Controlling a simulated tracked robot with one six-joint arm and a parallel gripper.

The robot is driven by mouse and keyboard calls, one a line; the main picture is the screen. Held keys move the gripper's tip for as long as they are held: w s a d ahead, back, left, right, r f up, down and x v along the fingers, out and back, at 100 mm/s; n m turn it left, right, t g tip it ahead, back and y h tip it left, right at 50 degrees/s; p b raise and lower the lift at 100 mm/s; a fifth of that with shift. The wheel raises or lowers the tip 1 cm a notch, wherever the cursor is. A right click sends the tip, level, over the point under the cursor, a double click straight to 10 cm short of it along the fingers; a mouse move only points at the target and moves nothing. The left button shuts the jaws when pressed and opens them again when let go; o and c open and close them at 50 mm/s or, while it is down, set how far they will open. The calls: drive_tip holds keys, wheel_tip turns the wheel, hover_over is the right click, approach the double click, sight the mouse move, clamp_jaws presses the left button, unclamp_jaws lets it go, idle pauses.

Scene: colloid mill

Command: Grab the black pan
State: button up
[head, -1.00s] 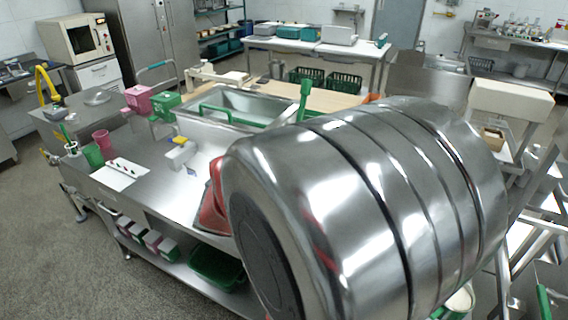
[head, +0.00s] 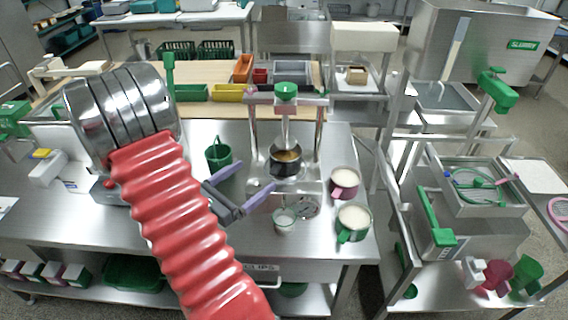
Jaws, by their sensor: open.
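A small black pan (head: 287,162) with something brownish in it stands under the spindle of the mill (head: 286,108), between its two metal posts on the steel table. Its handle cannot be made out. My gripper (head: 256,175) has two purple fingers, spread apart and empty. It is to the left of the pan, with its fingertips pointing right toward it and a gap between. My red-sleeved arm covers part of the table on the left.
Pink (head: 345,183) and green (head: 353,222) cups with pale contents and a small clear beaker (head: 285,220) stand right of and in front of the pan. A green bucket (head: 218,153) stands behind my gripper. A steel cart (head: 440,262) is at right.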

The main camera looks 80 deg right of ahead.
sight(274, 161)
idle(0.3)
drive_tip(key=shift+x, duration=4.3)
drive_tip(key=shift+x, duration=2.6)
drive_tip(key=shift+c, duration=0.5)
drive_tip(key=c, duration=1.3)
drive_tip(key=shift+c, duration=0.2)
drive_tip(key=shift+r, duration=0.15)
